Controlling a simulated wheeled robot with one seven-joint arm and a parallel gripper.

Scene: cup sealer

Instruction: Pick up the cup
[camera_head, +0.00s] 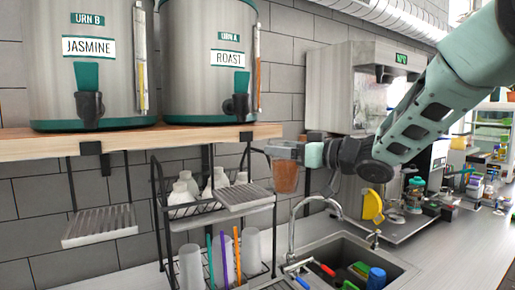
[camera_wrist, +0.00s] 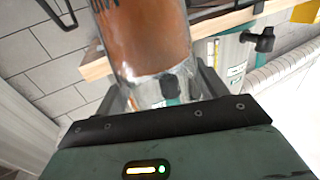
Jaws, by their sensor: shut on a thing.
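The cup (camera_head: 286,178) is clear, with an orange-brown drink inside. My gripper (camera_head: 285,152) is shut on it near its upper part and holds it in the air, to the right of the drip tray under the ROAST urn. In the wrist view the cup (camera_wrist: 145,40) fills the space between the fingers of my gripper (camera_wrist: 160,90), and its far end runs out of the picture. The cup appears roughly upright in the head view.
The JASMINE urn (camera_head: 90,60) and ROAST urn (camera_head: 208,60) stand on a wooden shelf (camera_head: 30,145). A wire rack (camera_head: 180,212) with bottles, cups and straws is below. A sink (camera_head: 340,255) with a faucet (camera_head: 293,225) lies below right. A steel machine (camera_head: 375,90) stands behind my arm.

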